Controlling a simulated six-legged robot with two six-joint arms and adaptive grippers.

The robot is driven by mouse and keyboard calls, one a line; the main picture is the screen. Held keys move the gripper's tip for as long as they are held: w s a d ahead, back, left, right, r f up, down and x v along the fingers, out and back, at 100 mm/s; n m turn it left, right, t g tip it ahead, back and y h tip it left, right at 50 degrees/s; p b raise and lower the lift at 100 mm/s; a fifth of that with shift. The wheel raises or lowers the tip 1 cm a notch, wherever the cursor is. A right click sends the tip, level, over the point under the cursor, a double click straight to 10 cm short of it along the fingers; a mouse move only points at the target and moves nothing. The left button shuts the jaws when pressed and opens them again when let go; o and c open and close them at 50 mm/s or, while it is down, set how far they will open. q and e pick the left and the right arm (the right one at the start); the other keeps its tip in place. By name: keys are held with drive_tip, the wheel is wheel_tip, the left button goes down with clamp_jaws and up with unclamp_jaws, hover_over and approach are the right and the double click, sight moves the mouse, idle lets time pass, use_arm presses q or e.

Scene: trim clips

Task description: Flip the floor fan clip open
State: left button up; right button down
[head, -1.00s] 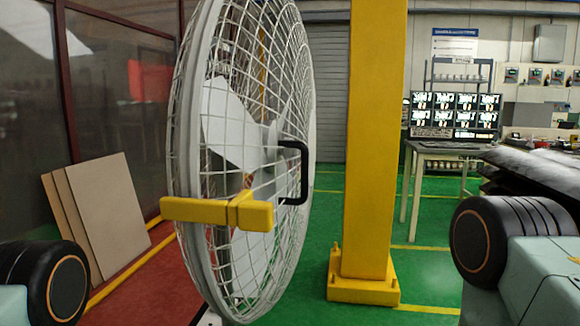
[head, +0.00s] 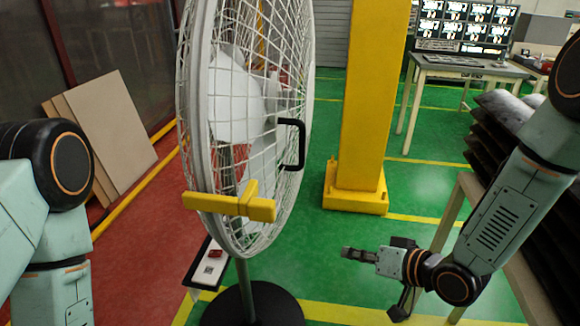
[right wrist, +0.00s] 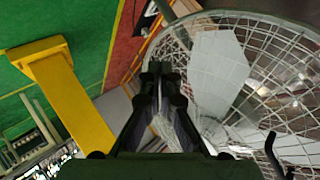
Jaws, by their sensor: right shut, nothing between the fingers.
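The floor fan (head: 228,110) stands upright in front of me, its white wire cage seen nearly edge-on. The yellow clip (head: 230,204) lies across the lower part of the cage rim. A black handle (head: 297,146) sits on the cage face. My right gripper (head: 348,253) is shut and empty, to the right of the fan and below the clip, apart from both. My left gripper is out of view.
A yellow post (head: 355,100) stands behind the fan to the right. Boards (head: 105,130) lean at the left. A table with dark stacked sheets (head: 490,130) is at the right. Green floor lies open between fan and post.

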drive_tip(key=w+a+r+y+p, duration=0.1)
drive_tip(key=w+r+y+p, duration=0.1)
drive_tip(key=r, duration=0.4)
drive_tip(key=w+a+r+y+p, duration=0.1)
drive_tip(key=r+y+p, duration=0.1)
drive_tip(key=r, duration=0.5)
drive_tip(key=s+a+r+g+y+p, duration=0.1)
drive_tip(key=s+r+g+y+p, duration=0.1)
drive_tip(key=s+r+g+y, duration=0.4)
wheel_tip(320, 180, up, 4)
drive_tip(key=s+g, duration=0.2)
drive_tip(key=g, duration=0.1)
drive_tip(key=shift+s+r+y, duration=0.15)
drive_tip(key=shift+y, duration=0.15)
drive_tip(key=shift+a, duration=0.1)
approach(255, 196)
drive_tip(key=w+a, duration=0.3)
drive_tip(key=a, duration=0.1)
drive_tip(key=s, duration=0.1)
drive_tip(key=s+a+p, duration=0.1)
drive_tip(key=shift+s+a+p, duration=0.2)
drive_tip(key=shift+s+p, duration=0.1)
drive_tip(key=shift+s, duration=0.6)
